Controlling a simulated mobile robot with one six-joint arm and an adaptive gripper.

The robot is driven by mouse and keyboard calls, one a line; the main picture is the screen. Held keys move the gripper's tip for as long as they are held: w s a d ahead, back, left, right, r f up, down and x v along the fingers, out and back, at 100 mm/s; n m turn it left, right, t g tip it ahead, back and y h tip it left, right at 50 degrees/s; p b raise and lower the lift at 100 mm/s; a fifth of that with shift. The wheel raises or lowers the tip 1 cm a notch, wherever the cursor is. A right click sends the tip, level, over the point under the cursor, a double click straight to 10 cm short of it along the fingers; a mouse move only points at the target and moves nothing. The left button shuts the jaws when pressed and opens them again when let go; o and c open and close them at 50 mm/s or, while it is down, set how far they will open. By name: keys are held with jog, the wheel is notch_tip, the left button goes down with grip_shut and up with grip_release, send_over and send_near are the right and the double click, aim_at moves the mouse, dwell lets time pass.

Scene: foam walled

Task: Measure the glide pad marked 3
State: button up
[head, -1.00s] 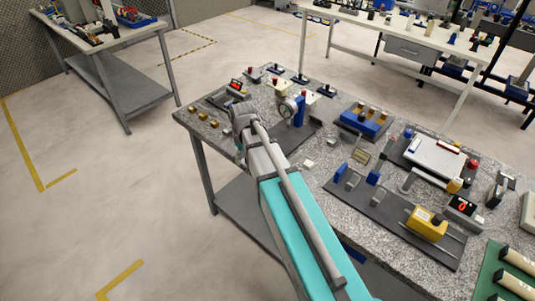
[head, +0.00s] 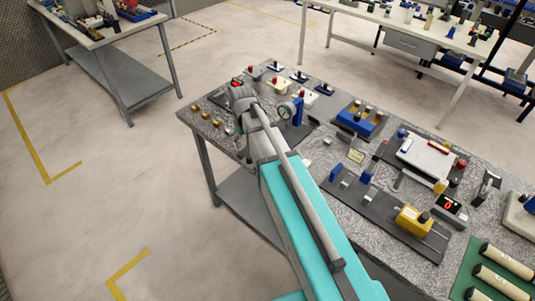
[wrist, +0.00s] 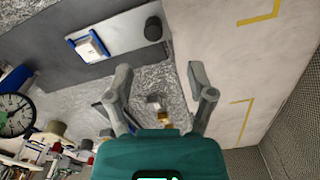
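My gripper (wrist: 160,84) is open and empty in the wrist view, its two fingers spread above the speckled bench top. A small pale block (wrist: 154,101) and a brass-coloured block (wrist: 166,120) show between and beyond the fingers. A white block (wrist: 91,46) sits between blue pieces on a grey plate, left of the fingers. A dial gauge (wrist: 14,115) shows at the left edge; it also stands on the bench in the head view (head: 285,112). A small white pad (head: 327,141) lies right of my arm. No mark 3 is readable. My arm hides the fingertips in the head view.
Brass blocks (head: 206,115) lie near the bench's left edge. A blue holder (head: 361,120), a dark plate with a yellow device (head: 413,219) and a white board (head: 426,158) crowd the right side. The floor left of the bench is clear.

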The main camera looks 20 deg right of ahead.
notch_tip(320, 180, up, 5)
jog(key=p, duration=0.4)
jog(key=s+d+f+m, duration=0.1)
jog(key=s+d+m, duration=0.2)
jog(key=s, duration=1)
jog(key=shift+s+d+b, duration=0.15)
jog(key=shift+d+b, duration=0.3)
jog(key=shift+d, duration=0.1)
jog(key=shift+s+f, duration=0.1)
jog(key=shift+f, duration=0.25)
